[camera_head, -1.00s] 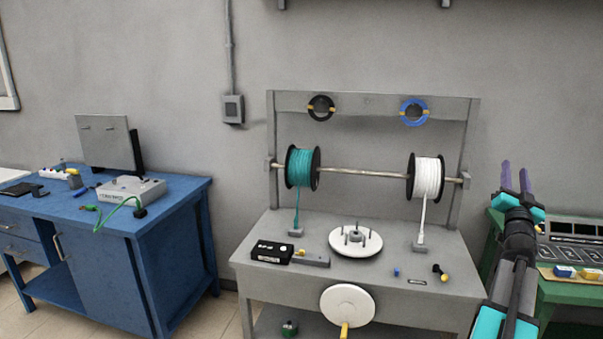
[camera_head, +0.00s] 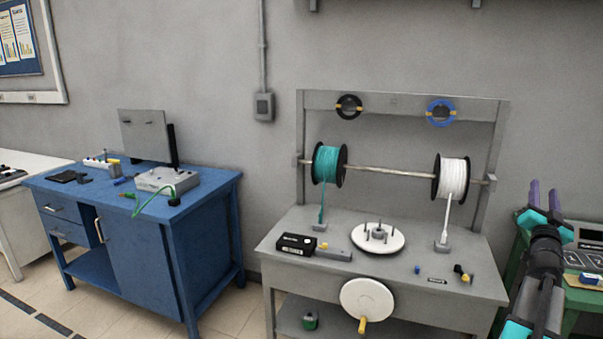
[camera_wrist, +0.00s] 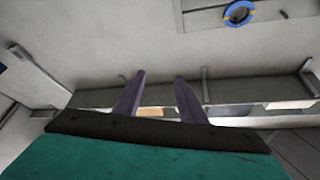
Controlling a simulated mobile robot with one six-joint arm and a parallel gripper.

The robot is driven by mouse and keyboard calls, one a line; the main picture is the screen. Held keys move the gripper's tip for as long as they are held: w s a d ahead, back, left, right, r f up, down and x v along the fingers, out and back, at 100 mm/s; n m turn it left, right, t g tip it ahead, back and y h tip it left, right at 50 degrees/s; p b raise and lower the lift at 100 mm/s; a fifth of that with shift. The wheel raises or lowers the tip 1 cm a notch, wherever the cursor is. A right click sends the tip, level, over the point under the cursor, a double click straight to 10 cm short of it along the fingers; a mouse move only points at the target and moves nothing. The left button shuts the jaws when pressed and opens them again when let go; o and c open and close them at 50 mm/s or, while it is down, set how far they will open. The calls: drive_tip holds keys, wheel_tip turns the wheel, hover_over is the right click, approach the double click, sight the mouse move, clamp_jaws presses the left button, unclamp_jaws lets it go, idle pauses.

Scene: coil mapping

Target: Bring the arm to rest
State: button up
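The grey bench (camera_head: 380,284) holds a teal wire spool (camera_head: 325,164), a white spool (camera_head: 453,178) and a white disc (camera_head: 365,238). A blue workbench (camera_head: 140,245) stands left. A green table (camera_head: 515,262) is behind my arm. Floor shows between the benches.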

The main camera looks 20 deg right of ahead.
drive_tip(key=w+a+f+g+y, duration=0.15)
drive_tip(key=w+a+f, duration=0.25)
drive_tip(key=f, duration=0.6)
drive_tip(key=w+a+f+n+g+y, duration=0.15)
drive_tip(key=w+a+f, duration=0.3)
drive_tip(key=f, duration=0.45)
drive_tip(key=w+a+f+g+y, duration=0.1)
drive_tip(key=w+a+f+y, duration=0.3)
drive_tip(key=f, duration=0.6)
drive_tip(key=w+a+f+n+g+y, duration=0.1)
drive_tip(key=a+f+n+g+y, duration=0.3)
drive_tip(key=a+f, duration=1.9)
drive_tip(key=s+a+f+n+g+y, duration=0.25)
drive_tip(key=s+a+f, duration=0.35)
drive_tip(key=a+f, duration=0.35)
drive_tip(key=s+a+f+n+g+y, duration=0.1)
drive_tip(key=s+a+f+g+y, duration=0.15)
drive_tip(key=s+a+f, duration=0.5)
drive_tip(key=s+a+f+n+g, duration=0.2)
drive_tip(key=s+a+f+g, duration=0.1)
drive_tip(key=s+a, duration=0.6)
drive_tip(key=s+a+f+n+g+y, duration=0.1)
drive_tip(key=s+a+f+n+g, duration=0.2)
drive_tip(key=s+a, duration=0.7)
drive_tip(key=s+g, duration=0.1)
drive_tip(key=s, duration=0.2)
drive_tip(key=shift+f+n+g, duration=0.3)
drive_tip(key=shift+f, duration=0.05)
